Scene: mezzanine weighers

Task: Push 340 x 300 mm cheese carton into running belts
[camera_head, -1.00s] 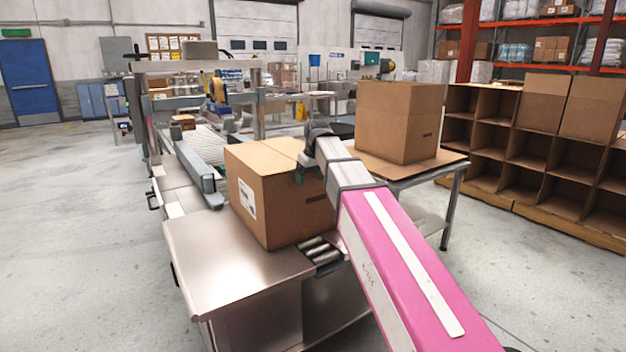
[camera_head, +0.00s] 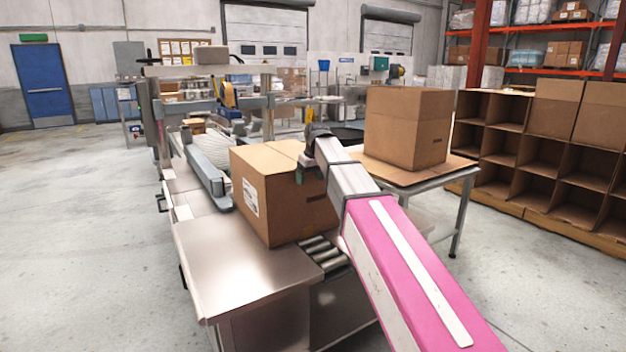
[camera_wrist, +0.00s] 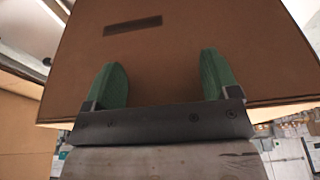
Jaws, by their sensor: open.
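The brown cheese carton (camera_head: 265,200) stands upright on the infeed rollers (camera_head: 325,252) of a taping machine, with a white label on its left side. A long grey side-belt housing (camera_head: 205,172) lies beyond it on the left; I cannot tell whether the belts run. My gripper (camera_head: 306,172) is at the upper part of the carton's right-hand face. In the wrist view my gripper (camera_wrist: 160,75) has its two green fingers spread with nothing between them. They point at the carton face (camera_wrist: 200,60), below its dark hand slot; contact is not clear.
A steel table top (camera_head: 235,260) lies in front of the carton. A second brown carton (camera_head: 408,130) stands on a side table (camera_head: 450,172) to the right. Cardboard shelving (camera_head: 520,150) is farther right. The machine's frame (camera_head: 155,115) rises behind. Floor at left is clear.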

